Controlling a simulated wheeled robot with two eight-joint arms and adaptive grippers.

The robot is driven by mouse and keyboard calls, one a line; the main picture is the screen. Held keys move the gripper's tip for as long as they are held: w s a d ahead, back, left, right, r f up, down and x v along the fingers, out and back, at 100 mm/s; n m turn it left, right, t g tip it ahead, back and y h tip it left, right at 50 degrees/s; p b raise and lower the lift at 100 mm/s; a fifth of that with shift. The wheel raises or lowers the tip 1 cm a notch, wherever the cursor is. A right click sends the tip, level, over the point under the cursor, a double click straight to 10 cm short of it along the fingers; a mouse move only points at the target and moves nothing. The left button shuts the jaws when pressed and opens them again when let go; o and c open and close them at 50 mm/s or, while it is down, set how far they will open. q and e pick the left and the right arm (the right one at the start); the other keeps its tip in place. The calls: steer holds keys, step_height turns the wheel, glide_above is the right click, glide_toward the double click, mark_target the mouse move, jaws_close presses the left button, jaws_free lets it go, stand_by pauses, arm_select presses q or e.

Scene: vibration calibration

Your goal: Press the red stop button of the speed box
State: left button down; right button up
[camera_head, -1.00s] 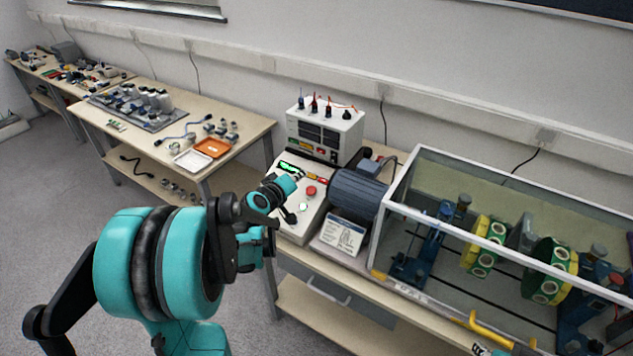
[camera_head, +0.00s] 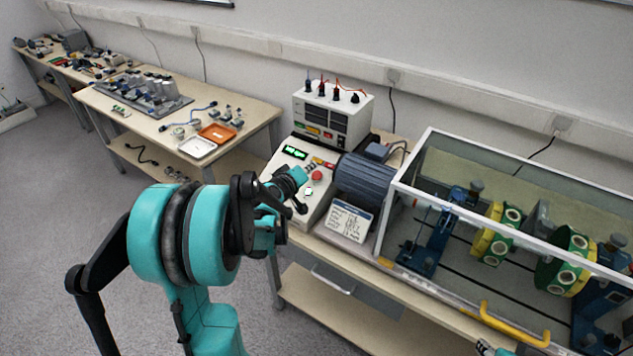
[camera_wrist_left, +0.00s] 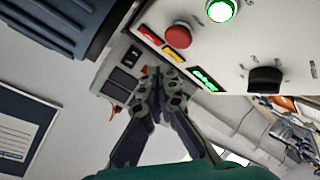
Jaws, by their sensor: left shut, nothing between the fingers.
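The speed box (camera_head: 283,190) is a pale sloped console left of the motor. Its red stop button (camera_head: 317,175) is a round knob near its right edge, and it shows in the wrist view (camera_wrist_left: 178,34). Below it is a lit green button (camera_head: 308,191), also in the wrist view (camera_wrist_left: 220,10). A black dial (camera_wrist_left: 265,79) and a green display (camera_head: 294,153) are on the same panel. My left gripper (camera_head: 309,169) is shut and empty, over the panel beside the red button. In the wrist view its fingertips (camera_wrist_left: 163,80) appear apart from the button.
A grey motor (camera_head: 363,180) stands right of the box, with a label card (camera_head: 345,220) before it. A meter unit (camera_head: 333,118) with plugs stands behind. A framed clear enclosure (camera_head: 408,190) fills the right. A teal and dark part, perhaps my right gripper, shows at the bottom edge.

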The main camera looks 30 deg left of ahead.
mark_target(318, 170)
arm_select(q)
steer(key=shift+w+f+b, duration=0.3)
steer(key=shift+f+b, duration=0.05)
steer(key=shift+f, duration=0.2)
steer(key=shift+w+f+b, duration=0.25)
steer(key=shift+f+b, duration=0.05)
steer(key=shift+f, duration=0.25)
stand_by(0.6)
steer(key=shift+w+f+b, duration=0.15)
steer(key=shift+f+b, duration=0.2)
steer(key=shift+w+f+b, duration=0.15)
steer(key=shift+f+b, duration=0.2)
stand_by(0.7)
steer(key=shift+r, duration=0.1)
steer(key=shift+s+r+p, duration=0.3)
steer(key=shift+r+p, duration=0.25)
steer(key=shift+r, duration=0.1)
steer(key=r+p, duration=0.1)
steer(key=s+r+p, duration=0.1)
steer(key=r, duration=0.1)
steer(key=s+r+p, duration=0.1)
steer(key=shift+s+r+p, duration=0.1)
steer(key=shift+r+p, duration=0.15)
steer(key=shift+p, duration=0.05)
